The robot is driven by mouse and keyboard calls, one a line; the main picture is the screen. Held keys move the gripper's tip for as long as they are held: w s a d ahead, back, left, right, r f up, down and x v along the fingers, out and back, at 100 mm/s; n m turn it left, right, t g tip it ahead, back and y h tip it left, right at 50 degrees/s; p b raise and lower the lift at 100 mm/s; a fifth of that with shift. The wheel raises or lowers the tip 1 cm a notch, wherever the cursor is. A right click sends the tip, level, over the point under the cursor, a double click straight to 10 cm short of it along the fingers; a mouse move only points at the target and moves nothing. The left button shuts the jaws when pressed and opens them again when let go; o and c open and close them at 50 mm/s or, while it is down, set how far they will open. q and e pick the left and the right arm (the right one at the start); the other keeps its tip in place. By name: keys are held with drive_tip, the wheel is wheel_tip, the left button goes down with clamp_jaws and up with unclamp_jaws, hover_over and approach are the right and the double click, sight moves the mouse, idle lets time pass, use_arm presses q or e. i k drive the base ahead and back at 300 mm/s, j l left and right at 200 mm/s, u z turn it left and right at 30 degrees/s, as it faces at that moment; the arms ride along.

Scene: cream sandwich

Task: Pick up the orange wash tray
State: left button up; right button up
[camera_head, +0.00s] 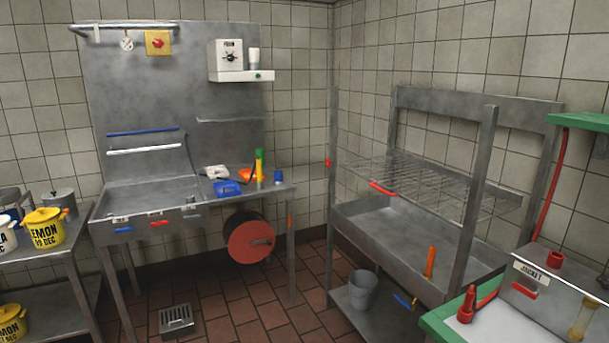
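A small orange item (246,175) lies on the right part of the steel sink counter (262,191). It looks like a shallow tray, but it is too small to be sure. A dark stick-like thing crosses its edge. A blue tray (227,189) sits in front of it to the left, and an upright orange-and-yellow bottle with a green top (259,166) stands to its right. Neither of my grippers is in view.
A white item (215,171) and a blue cup (278,176) share the counter. A red reel (250,237) hangs below. A wire-shelf rack (430,185) stands right, a pot shelf (45,258) left. A floor drain (176,320) lies in front; the tiled floor between looks open.

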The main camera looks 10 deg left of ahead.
sight(246, 173)
drive_tip(key=i+j+z, duration=0.2)
drive_tip(key=j+z, duration=0.3)
drive_tip(key=j, duration=0.75)
drive_tip(key=j+z, duration=0.5)
drive_tip(key=j, duration=0.75)
